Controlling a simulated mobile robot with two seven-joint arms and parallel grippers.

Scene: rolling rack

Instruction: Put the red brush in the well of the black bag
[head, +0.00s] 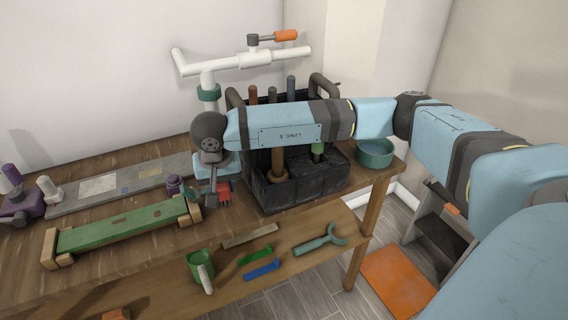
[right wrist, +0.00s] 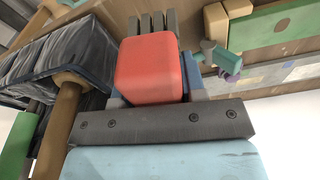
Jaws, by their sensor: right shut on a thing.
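The red brush (head: 223,192) shows in the head view just left of the black bag (head: 300,187), partly hidden by my gripper. In the right wrist view the brush (right wrist: 150,68) shows its red block large, with grey bristle-like strips beyond it. My right gripper (head: 214,196) is shut on the brush and holds it beside the bag's left end, near the bench's front edge. Whether the brush touches the bench is unclear. The black bag stands upright and open, with tools inside; my arm crosses in front of its upper part. In the right wrist view the bag (right wrist: 62,62) is at left. My left gripper is not in view.
A teal bowl (head: 375,153) stands right of the bag. White piping (head: 240,61) rises behind. The lower shelf holds a green mug (head: 200,266) and tools.

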